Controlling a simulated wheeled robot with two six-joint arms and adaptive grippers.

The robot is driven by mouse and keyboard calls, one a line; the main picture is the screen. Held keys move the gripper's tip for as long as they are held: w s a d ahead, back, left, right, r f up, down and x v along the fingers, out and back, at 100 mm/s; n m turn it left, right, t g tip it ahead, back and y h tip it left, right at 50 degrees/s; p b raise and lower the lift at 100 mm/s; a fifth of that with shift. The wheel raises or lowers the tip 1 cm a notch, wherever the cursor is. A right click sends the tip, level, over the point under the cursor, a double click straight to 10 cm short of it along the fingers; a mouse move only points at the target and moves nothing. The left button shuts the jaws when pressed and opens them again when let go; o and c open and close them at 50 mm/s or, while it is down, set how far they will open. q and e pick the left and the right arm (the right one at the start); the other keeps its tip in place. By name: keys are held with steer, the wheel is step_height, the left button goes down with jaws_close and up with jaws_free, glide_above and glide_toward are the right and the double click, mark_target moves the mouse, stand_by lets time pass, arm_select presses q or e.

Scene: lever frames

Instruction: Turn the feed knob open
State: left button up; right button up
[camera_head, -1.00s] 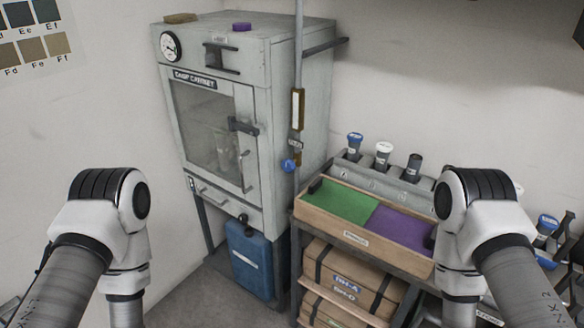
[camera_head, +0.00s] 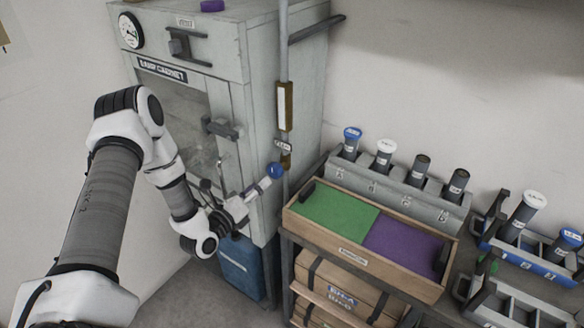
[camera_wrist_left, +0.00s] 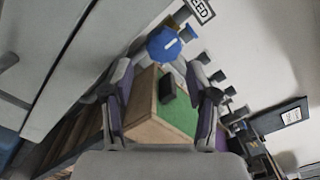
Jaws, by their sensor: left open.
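The feed knob is a round blue knob (camera_head: 275,170) low on the vertical pipe at the right edge of the cabinet. It also shows in the left wrist view as a blue disc (camera_wrist_left: 164,44) with a pale line across it. A FEED label (camera_wrist_left: 201,9) is above it. My left gripper (camera_head: 261,187) is open and empty, just below and left of the knob. In the wrist view its fingers (camera_wrist_left: 162,76) are spread, with the knob ahead between their lines. I cannot tell whether a fingertip touches it. My right gripper is out of view.
The grey cabinet (camera_head: 230,60) with door handles stands close behind my left arm. A wooden tray (camera_head: 350,250) with green and purple mats is right of the knob. Capped bottles stand in a grey rack (camera_head: 400,190) behind it. A blue container (camera_head: 240,265) sits below.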

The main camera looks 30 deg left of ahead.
mark_target(273, 174)
arm_select(q)
steer(key=w, duration=0.7)
steer(key=shift+w+d+r+p, duration=0.1)
steer(key=shift+w+d+p, duration=0.15)
steer(key=shift+d+p, duration=0.15)
steer(key=shift+s+r, duration=0.15)
steer(key=shift+s, duration=0.05)
steer(key=c, duration=0.9)
